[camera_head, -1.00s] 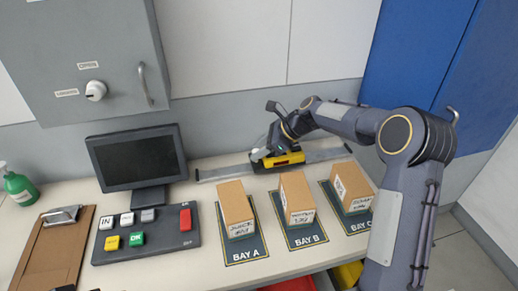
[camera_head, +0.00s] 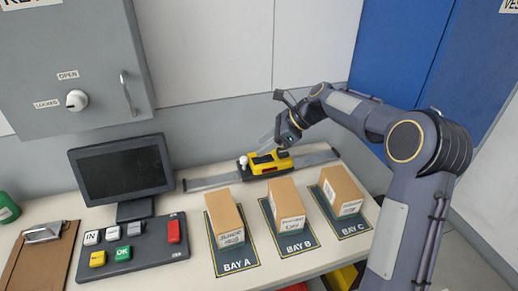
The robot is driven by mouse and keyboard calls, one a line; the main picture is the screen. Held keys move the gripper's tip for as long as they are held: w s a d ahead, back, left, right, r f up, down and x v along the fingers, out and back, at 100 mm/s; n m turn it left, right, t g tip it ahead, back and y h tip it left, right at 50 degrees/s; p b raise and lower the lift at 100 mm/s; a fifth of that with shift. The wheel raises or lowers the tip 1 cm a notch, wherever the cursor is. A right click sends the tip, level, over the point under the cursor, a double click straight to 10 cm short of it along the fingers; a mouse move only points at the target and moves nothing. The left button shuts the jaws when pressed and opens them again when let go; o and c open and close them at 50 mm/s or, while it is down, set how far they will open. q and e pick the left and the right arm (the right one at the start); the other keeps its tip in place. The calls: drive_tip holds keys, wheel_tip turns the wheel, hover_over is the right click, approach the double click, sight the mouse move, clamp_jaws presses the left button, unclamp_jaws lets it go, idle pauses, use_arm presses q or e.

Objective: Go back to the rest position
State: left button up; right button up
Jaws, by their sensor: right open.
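My right arm comes in from the right. Its gripper (camera_head: 272,137) hangs open above and behind the yellow scanner-like device (camera_head: 268,161), apart from it as far as I can tell. The device sits on a grey metal rail (camera_head: 212,180) along the back of the counter and has a pale round knob at its left end. Part of the gripper's fingers is blurred against the wall. My left gripper is not in view.
Three cardboard boxes stand on the mats of Bay A (camera_head: 224,218), Bay B (camera_head: 286,205) and Bay C (camera_head: 342,190). A monitor (camera_head: 122,172), a button panel (camera_head: 130,246) and a clipboard (camera_head: 38,262) are at the left. A grey wall cabinet (camera_head: 70,60) overhangs the back left.

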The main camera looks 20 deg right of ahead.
drive_tip(key=shift+s+r, duration=0.1)
idle(0.3)
drive_tip(key=s+r+n+h, duration=0.1)
drive_tip(key=s+r+n, duration=0.25)
drive_tip(key=s, duration=0.45)
drive_tip(key=s+r+n+h, duration=0.1)
drive_tip(key=s+r+n, duration=0.1)
drive_tip(key=s+n, duration=0.45)
drive_tip(key=s+f+n+t+h, duration=0.1)
drive_tip(key=s+f+n, duration=0.2)
drive_tip(key=s, duration=0.7)
drive_tip(key=s+f+n+t+h, duration=0.1)
drive_tip(key=s+f+n, duration=0.3)
drive_tip(key=s+n, duration=0.4)
drive_tip(key=s, duration=0.3)
drive_tip(key=shift+a+f+h, duration=0.3)
drive_tip(key=shift+a, duration=0.1)
